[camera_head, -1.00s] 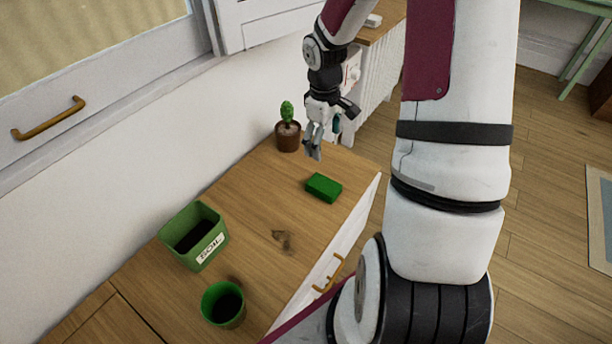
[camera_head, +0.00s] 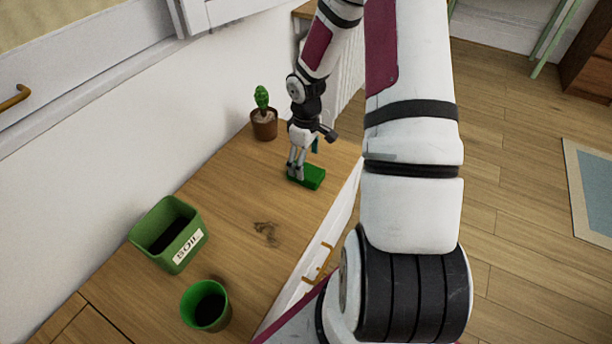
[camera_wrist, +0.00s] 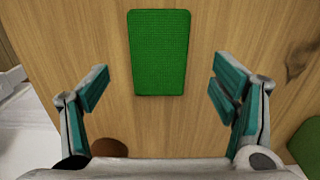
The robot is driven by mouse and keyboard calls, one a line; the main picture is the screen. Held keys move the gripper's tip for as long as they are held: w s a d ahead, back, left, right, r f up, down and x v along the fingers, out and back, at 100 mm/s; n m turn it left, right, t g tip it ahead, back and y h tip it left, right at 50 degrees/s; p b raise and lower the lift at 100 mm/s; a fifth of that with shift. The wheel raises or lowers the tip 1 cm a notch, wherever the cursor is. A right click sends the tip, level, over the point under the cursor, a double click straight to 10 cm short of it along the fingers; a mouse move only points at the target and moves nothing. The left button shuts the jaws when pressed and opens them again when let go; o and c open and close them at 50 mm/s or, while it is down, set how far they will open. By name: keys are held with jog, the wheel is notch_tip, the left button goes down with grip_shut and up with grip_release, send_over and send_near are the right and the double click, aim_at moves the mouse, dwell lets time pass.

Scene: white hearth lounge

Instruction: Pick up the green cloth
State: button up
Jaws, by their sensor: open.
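The green cloth (camera_head: 309,177) is a small folded block lying flat on the wooden top near its right edge. In the wrist view the cloth (camera_wrist: 160,52) lies ahead, centred between the fingers and a little beyond their tips. My gripper (camera_head: 297,172) is just above the cloth in the head view, hiding part of it. In the wrist view my gripper (camera_wrist: 160,92) is open, with a finger to each side and nothing between them.
A potted cactus (camera_head: 264,118) stands behind the gripper by the wall. A green soil box (camera_head: 172,235) and a round green pot (camera_head: 206,306) stand nearer. A dark smudge (camera_head: 266,233) marks the wooden top (camera_head: 225,200), which is otherwise clear around the cloth.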

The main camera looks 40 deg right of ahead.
aim_at(306, 170)
notch_tip(306, 170, down, 5)
jog(key=b, duration=0.2)
jog(key=shift+d+b, duration=0.1)
jog(key=shift+b, duration=0.25)
jog(key=shift+c, duration=0.2)
jog(key=c, duration=1.3)
jog(key=shift+r, duration=0.15)
jog(key=shift+r+p, duration=0.4)
jog(key=shift+r, duration=0.1)
notch_tip(306, 170, up, 3)
jog(key=shift+s+f+p, duration=0.1)
jog(key=shift+s+p, duration=0.05)
jog(key=shift+p, duration=0.7)
jog(key=s+a+r+p, duration=0.1)
jog(key=s+a, duration=0.3)
jog(key=s, duration=1.1)
jog(key=shift+a, duration=0.2)
